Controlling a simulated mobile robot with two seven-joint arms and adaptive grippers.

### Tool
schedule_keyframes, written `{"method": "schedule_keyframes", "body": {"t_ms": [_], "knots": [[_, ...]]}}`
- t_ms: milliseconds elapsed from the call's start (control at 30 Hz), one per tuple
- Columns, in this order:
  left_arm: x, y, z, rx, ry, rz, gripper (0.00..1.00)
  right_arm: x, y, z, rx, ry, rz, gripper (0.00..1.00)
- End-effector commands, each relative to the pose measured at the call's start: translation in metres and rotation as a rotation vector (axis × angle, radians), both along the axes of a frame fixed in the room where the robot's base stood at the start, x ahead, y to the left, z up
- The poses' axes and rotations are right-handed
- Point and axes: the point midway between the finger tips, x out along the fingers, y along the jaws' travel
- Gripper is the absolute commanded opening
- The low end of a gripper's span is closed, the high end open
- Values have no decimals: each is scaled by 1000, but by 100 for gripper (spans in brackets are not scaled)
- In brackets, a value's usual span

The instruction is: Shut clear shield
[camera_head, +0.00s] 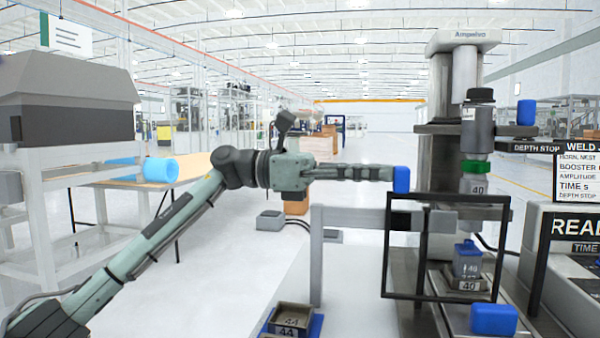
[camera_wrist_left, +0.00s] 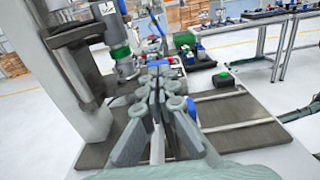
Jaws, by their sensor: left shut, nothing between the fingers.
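The clear shield (camera_head: 388,250) is a see-through pane in a black frame, upright in front of the welding press in the head view. Through it I see a grey part with a blue top (camera_head: 467,262) in a fixture marked 40 (camera_head: 465,284). My left gripper (camera_head: 388,174) reaches in from the left, just above the frame's upper left corner. Its fingers are shut and empty. A blue block (camera_head: 401,179) sits right at the fingertips; I cannot tell whether they touch. In the left wrist view the shut fingers (camera_wrist_left: 163,75) point toward the press. My right gripper is out of view.
The press column (camera_head: 438,165) and its horn with a green ring (camera_head: 476,166) stand behind the shield. A grey post (camera_head: 316,255) stands left of it. A display box (camera_head: 575,235) is at right.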

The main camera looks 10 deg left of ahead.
Motion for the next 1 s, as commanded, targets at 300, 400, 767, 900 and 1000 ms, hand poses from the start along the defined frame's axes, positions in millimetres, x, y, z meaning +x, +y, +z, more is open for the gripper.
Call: {"method": "schedule_keyframes", "body": {"t_ms": [300, 400, 767, 900, 1000], "knots": [[0, -58, 0, 0, 0, -1, 0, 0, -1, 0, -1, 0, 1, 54], [0, -66, 0, 0, 0, -1, 0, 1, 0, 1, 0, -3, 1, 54], [0, -70, 0, 0, 1, 0, 0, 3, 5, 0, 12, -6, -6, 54], [0, -70, 0, -1, 0, 0, 0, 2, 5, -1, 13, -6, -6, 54], [0, -67, -1, -1, 0, 1, 0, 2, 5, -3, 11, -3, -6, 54]]}}
